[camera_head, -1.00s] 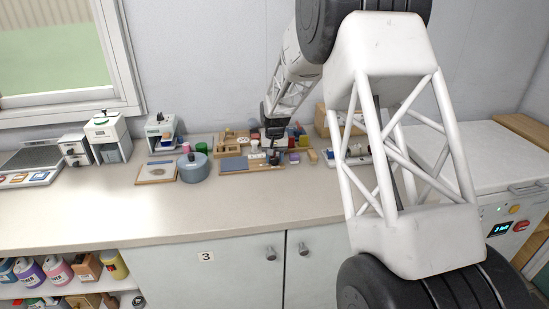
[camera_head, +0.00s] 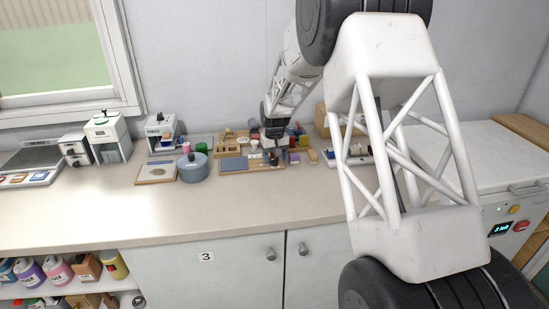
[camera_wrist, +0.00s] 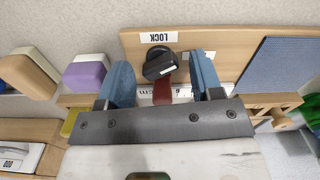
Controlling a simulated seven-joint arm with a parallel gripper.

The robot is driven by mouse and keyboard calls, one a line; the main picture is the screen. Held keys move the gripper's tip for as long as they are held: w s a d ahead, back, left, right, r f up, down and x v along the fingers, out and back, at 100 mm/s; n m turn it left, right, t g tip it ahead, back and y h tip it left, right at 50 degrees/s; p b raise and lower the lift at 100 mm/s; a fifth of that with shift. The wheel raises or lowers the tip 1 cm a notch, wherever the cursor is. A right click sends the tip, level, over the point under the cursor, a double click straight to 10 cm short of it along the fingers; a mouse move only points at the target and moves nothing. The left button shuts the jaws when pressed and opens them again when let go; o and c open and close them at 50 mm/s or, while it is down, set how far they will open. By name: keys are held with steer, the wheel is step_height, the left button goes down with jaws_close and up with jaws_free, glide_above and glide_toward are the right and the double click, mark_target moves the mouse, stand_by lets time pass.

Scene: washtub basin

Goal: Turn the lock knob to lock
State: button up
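The black lock knob (camera_wrist: 158,64) sits on a wooden board (camera_wrist: 220,45) in the wrist view, below a white LOCK label (camera_wrist: 158,37) that appears upside down. My gripper (camera_wrist: 160,60) is open, with one blue finger on each side of the knob in the picture. Gaps show between the knob and both fingers. A dark red piece (camera_wrist: 162,91) is partly visible between the fingers, below the knob. In the head view my gripper (camera_head: 273,146) is low over the cluster of small items on the counter, and the knob is too small to make out.
A blue pad (camera_wrist: 275,65) lies right of the knob; a purple-topped block (camera_wrist: 86,72) and a wooden block (camera_wrist: 28,76) lie left. In the head view, a grey-blue pot (camera_head: 193,168) stands left of the cluster. The counter's front (camera_head: 190,215) is clear.

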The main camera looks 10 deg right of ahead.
mark_target(274, 158)
steer(key=shift+o, duration=0.4)
steer(key=shift+r, duration=0.15)
steer(key=shift+r, duration=3.8)
